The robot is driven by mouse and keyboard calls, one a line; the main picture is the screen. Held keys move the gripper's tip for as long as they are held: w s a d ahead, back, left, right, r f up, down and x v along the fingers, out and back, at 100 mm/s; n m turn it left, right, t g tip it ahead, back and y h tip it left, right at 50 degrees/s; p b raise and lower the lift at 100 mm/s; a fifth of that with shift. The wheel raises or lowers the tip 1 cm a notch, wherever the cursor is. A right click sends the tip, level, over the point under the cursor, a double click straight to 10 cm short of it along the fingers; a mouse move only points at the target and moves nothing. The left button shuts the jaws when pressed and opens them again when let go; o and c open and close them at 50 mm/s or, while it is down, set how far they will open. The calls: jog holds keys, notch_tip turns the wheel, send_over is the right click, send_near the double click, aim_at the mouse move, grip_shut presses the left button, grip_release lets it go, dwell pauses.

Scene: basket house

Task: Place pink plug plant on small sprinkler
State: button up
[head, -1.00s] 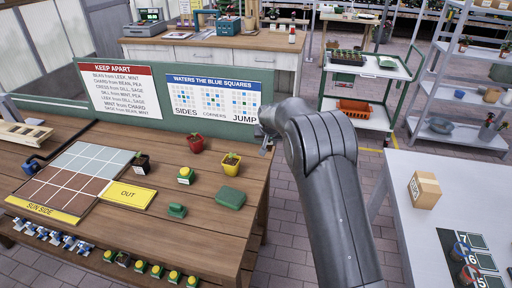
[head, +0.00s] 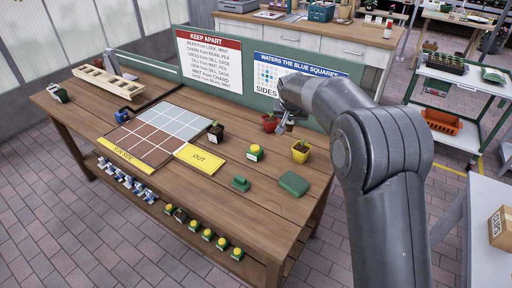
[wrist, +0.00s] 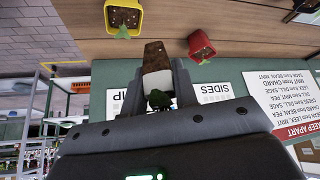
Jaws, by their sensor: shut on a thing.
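My gripper (head: 283,124) is over the back of the wooden table, in front of the notice boards and just right of the red pot in the head view. In the wrist view my gripper (wrist: 158,85) is shut on a small plug plant (wrist: 155,58) with a brown soil block and dark green leaves. No pink shows on it. A green block with a yellow top (head: 255,152) stands on the table; I cannot tell whether it is the small sprinkler. Similar yellow-topped pieces (head: 207,235) line the lower shelf.
A red pot (head: 269,123) and a yellow pot (head: 300,151) stand near my gripper. A dark pot (head: 215,132) stands beside the brown and blue grid (head: 150,152) and yellow OUT plate (head: 200,159). Green pieces (head: 293,183) lie at the front right. Boards (head: 210,62) edge the table's back.

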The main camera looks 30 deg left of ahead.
jog(key=s+a+f, duration=0.1)
jog(key=a+f, duration=0.1)
jog(key=a, duration=0.2)
jog(key=s+a+f, duration=0.1)
jog(key=a+f, duration=0.1)
jog(key=a, duration=0.2)
jog(key=s+a+f, duration=0.1)
jog(key=a+f, duration=0.1)
jog(key=a, duration=0.2)
jog(key=shift+s+a+f, duration=0.1)
jog(key=shift+s+f, duration=0.1)
jog(key=shift+f, duration=2.15)
jog(key=o, duration=0.9)
jog(key=shift+f, duration=0.15)
jog(key=shift+o, duration=0.2)
jog(key=v, duration=1.2)
